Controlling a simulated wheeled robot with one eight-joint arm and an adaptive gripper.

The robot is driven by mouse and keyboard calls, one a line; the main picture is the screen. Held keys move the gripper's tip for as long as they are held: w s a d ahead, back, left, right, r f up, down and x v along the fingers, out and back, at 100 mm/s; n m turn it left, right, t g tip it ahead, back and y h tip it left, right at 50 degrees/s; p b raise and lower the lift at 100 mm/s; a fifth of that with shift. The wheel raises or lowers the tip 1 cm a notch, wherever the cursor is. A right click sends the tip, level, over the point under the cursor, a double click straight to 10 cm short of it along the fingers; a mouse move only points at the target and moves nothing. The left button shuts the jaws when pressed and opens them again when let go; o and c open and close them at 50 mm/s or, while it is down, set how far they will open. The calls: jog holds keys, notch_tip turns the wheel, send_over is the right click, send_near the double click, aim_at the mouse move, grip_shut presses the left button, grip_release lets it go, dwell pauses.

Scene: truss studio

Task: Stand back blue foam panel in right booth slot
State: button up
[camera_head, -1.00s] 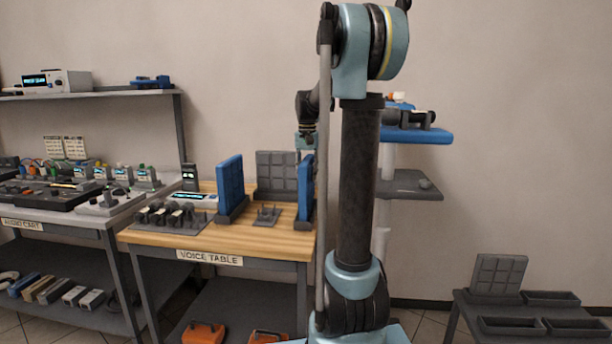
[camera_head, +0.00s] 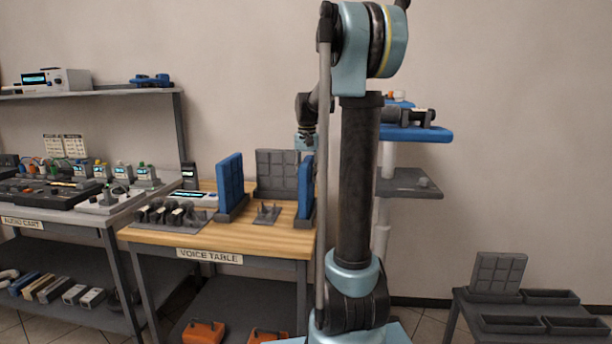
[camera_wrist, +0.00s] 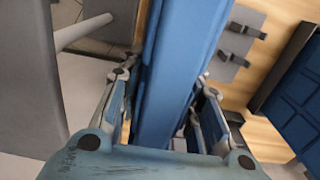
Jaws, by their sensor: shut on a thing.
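A blue foam panel (camera_head: 305,187) stands upright at the right edge of the wooden voice table (camera_head: 262,240), its lower end at a dark grey slot base (camera_head: 303,222). My arm partly hides it. In the wrist view my gripper (camera_wrist: 163,82) is shut on this blue panel (camera_wrist: 178,65), with one finger on each side. In the head view my gripper (camera_head: 306,140) is above the panel's top, its fingertips hard to make out. Whether the panel is fully seated cannot be told.
Another blue panel (camera_head: 230,182) stands in a slot on the left, and a grey panel (camera_head: 277,173) stands at the back. A small pronged grey stand (camera_head: 267,213) sits between them. A grey mat with several devices (camera_head: 170,216) is at the table's left.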

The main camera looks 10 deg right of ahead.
jog(key=o, duration=1)
jog(key=shift+c, duration=0.2)
jog(key=shift+r, duration=5.5)
